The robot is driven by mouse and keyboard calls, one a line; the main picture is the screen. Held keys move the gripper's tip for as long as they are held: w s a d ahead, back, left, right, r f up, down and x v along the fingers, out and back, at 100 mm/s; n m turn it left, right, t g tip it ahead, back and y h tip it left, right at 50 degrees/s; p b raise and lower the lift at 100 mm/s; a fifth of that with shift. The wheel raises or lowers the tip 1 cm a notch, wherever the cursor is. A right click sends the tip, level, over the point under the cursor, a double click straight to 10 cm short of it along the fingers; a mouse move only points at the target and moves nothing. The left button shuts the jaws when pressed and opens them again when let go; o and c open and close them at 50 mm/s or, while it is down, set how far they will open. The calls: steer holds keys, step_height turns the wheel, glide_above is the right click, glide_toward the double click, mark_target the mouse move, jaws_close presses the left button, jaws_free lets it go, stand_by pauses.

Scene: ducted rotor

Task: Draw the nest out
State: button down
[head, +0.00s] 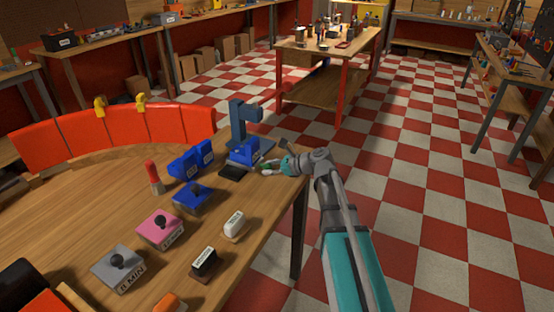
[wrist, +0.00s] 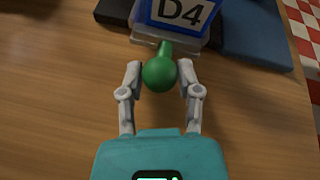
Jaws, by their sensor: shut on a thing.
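A green ball knob (wrist: 159,73) on a short green stem sits between the two fingers of my gripper (wrist: 160,78), which is shut on it. The stem runs to a clear plate, apparently the nest (wrist: 150,42), under a blue block labelled D4 (wrist: 180,12). In the head view my gripper (head: 272,166) is at the table's right edge, beside a blue upright press-like fixture (head: 243,128). A blue block (head: 243,152) sits low in the fixture. How far the nest is inside the fixture is hidden.
A black pad (head: 234,172) lies in front of the fixture. Blue blocks (head: 190,163), a red-topped post (head: 153,176), and blue (head: 193,198), pink (head: 160,228) and grey (head: 121,266) knobbed boxes stand to the left. Checkered floor (head: 420,190) lies right of the table.

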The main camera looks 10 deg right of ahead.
mark_target(263, 182)
steer(key=shift+s+a, duration=0.7)
steer(key=shift+s, duration=0.3)
steer(key=shift+s+a, duration=0.7)
steer(key=shift+s, duration=0.25)
steer(key=shift+c, duration=1.5)
jaws_free()
steer(key=shift+s, duration=0.1)
steer(key=shift+w+d, duration=0.1)
steer(key=shift+w, duration=0.15)
